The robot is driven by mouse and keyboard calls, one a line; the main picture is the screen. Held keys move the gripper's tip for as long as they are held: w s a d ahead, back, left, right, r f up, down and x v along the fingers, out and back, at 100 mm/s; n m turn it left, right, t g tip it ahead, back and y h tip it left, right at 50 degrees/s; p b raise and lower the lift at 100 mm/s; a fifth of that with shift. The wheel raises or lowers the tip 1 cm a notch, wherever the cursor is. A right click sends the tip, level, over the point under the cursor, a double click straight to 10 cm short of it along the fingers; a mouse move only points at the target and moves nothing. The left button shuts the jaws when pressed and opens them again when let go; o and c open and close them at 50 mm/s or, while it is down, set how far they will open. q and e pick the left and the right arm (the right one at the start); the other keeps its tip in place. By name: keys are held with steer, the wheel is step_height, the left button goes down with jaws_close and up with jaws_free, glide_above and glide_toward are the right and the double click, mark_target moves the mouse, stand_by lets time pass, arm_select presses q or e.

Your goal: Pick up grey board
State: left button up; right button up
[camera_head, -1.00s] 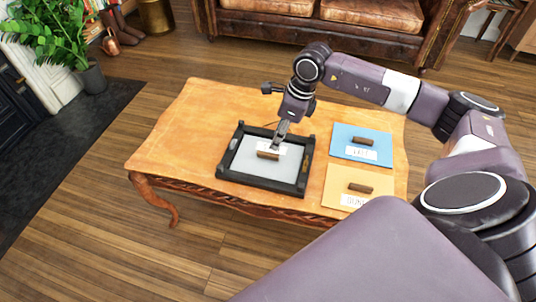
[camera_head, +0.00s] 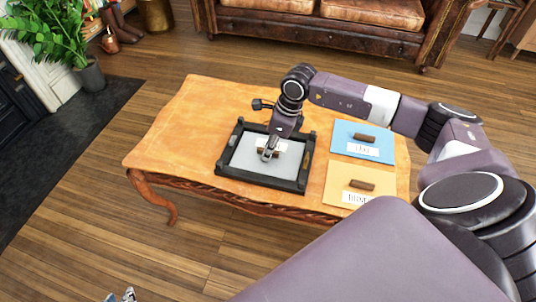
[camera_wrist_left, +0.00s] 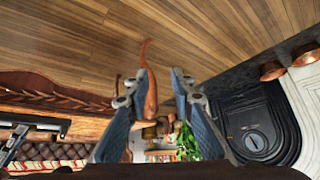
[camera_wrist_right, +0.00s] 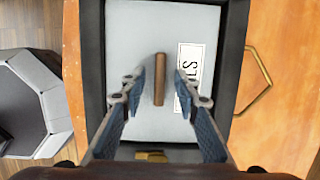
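The grey board (camera_head: 250,163) lies inside a black-framed tray (camera_head: 262,182) on the wooden table. In the right wrist view the board (camera_wrist_right: 135,30) has a brown bar handle (camera_wrist_right: 160,80) and a white label (camera_wrist_right: 192,68) beside it. My right gripper (camera_head: 266,156) is over the board, its fingers apart with the handle between them and nothing gripped. It also shows open in the right wrist view (camera_wrist_right: 160,85). In the head view it partly hides the handle and label. My left gripper (camera_wrist_left: 163,78) is open and empty, away from the table; its tips (camera_head: 122,295) show at the bottom left.
To the right of the tray lie a blue board (camera_head: 376,150) and a yellow board (camera_head: 333,180), each with a brown handle and label. The table's left part (camera_head: 185,130) is clear. A leather sofa (camera_head: 300,33) stands behind.

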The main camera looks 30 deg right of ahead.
jaws_close()
